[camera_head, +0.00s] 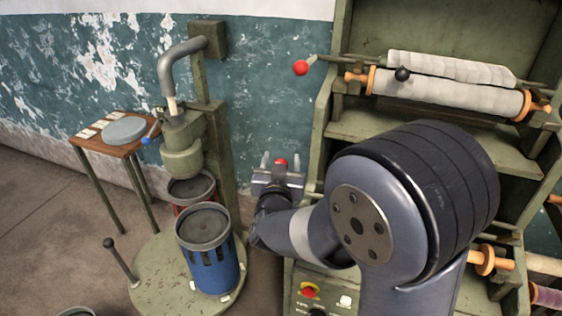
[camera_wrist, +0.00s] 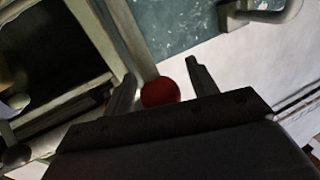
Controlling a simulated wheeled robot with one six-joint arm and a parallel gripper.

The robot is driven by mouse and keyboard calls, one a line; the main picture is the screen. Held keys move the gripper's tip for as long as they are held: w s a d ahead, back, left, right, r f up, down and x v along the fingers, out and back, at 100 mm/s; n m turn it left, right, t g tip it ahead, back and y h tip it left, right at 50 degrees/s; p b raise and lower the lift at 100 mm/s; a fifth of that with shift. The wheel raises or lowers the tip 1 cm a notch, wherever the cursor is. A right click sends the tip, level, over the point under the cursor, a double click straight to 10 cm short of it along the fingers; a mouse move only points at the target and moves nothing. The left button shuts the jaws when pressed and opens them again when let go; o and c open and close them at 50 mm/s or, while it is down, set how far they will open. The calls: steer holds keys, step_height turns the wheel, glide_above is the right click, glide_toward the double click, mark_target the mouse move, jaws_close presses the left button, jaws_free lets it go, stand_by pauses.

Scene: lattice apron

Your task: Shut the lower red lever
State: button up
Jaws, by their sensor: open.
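The lower red lever's ball knob (camera_head: 281,162) shows just beyond my gripper (camera_head: 280,168) in the head view, low at the left side of the green rack. In the wrist view the red knob (camera_wrist: 160,92) lies between the two fingertips of my gripper (camera_wrist: 158,80). The fingers are apart, and I cannot tell whether either one touches the knob. The lever's rod is mostly hidden behind my gripper and arm. A second, upper red knob (camera_head: 301,68) sits on a lever at the rack's upper left.
The green rack (camera_head: 437,139) holds rolls of cloth (camera_head: 450,94) and a black knob (camera_head: 402,74). To the left stand a green press (camera_head: 182,145), a blue canister (camera_head: 208,255) and a small wooden table (camera_head: 100,137). A control panel with a red button (camera_head: 309,290) is below my arm.

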steer(key=shift+c, duration=0.2)
jaws_close()
stand_by(0.3)
